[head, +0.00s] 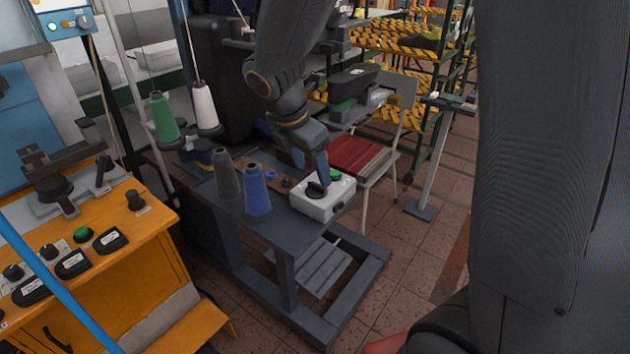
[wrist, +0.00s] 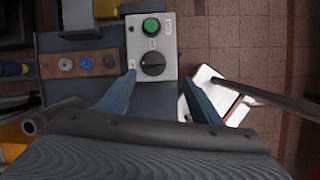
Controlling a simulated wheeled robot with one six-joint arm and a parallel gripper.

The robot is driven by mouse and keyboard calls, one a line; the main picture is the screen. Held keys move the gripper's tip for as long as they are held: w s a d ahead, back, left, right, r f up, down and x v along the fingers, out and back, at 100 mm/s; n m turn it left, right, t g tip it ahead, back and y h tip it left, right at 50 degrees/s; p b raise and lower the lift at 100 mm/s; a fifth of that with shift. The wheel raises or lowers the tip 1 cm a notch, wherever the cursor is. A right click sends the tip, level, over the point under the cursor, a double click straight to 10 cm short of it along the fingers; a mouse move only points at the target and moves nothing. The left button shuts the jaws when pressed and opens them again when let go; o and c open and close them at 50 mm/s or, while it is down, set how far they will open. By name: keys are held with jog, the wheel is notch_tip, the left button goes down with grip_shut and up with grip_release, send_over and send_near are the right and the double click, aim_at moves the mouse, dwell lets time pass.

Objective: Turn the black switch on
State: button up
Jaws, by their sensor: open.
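The black switch (wrist: 153,64) is a round rotary knob on a white control box (wrist: 167,41). A green button (wrist: 152,26) is on the same box face. In the head view the box (head: 316,206) stands at the near right end of a dark grey table, with the switch (head: 315,189) partly behind my gripper. My gripper (wrist: 159,84) is open and empty in the wrist view, its two blue-grey fingers spread on either side of the knob's near side. In the head view my gripper (head: 312,182) is over the box. I cannot tell whether it touches the knob.
Grey and blue thread cones (head: 257,190) stand left of the box on the grey table (head: 287,236). A brown strip with round pieces (wrist: 84,63) lies beside the box. A chair with a red seat (head: 362,157) is behind it. An orange cabinet (head: 140,250) is at left.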

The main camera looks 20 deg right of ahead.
aim_at(316, 184)
jog(key=shift+w+d+f+n+h, duration=0.1)
jog(key=shift+w+d+f+n, duration=0.35)
jog(key=shift+f, duration=0.65)
jog(key=shift+w+d+f+n+h, duration=0.1)
jog(key=shift+w+d+f+n, duration=0.15)
jog(key=shift+w+f, duration=0.65)
jog(key=shift+w+d+f+n+h, duration=0.1)
jog(key=shift+w+d+f+n, duration=0.25)
jog(key=shift+f, duration=1)
jog(key=shift+s, duration=0.1)
jog(key=c, duration=1.1)
jog(key=shift+o, duration=0.2)
